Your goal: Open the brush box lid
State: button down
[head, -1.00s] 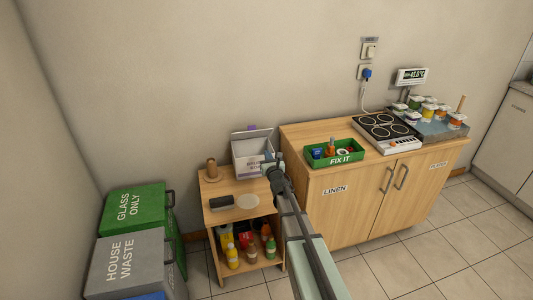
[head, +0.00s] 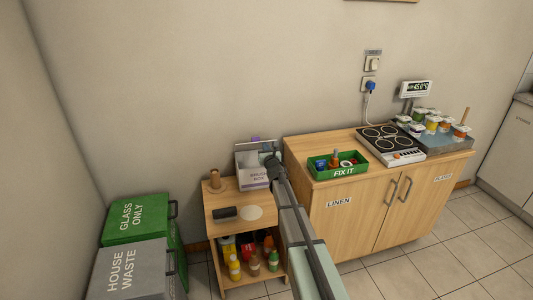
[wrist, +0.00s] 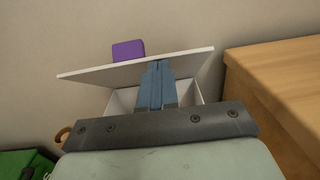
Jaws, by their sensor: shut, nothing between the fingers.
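The white brush box (head: 254,178) stands at the back right of the small wooden shelf unit, with its labelled front facing me. Its lid (head: 243,155) is raised off the box, tilted up toward the wall. In the wrist view the white lid (wrist: 100,73) slants across the picture, with a purple tab (wrist: 128,50) above its far edge. The box opening (wrist: 125,98) shows below it. My gripper (head: 270,160) is shut and empty. Its blue fingers (wrist: 160,68) overlap the lid's underside; I cannot tell whether they touch it. My arm hides the box's right side.
A wooden cylinder (head: 214,180), a dark brush-like object (head: 224,213) and a pale disc (head: 250,212) share the shelf top. The wooden cabinet (head: 345,215) with a green FIX IT tray (head: 338,171) stands close on the right. Bins (head: 138,219) stand on the left.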

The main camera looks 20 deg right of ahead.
jog(key=w+r, duration=0.5)
jog(key=shift+w+d, duration=0.1)
jog(key=shift+d, duration=0.05)
dwell(0.5)
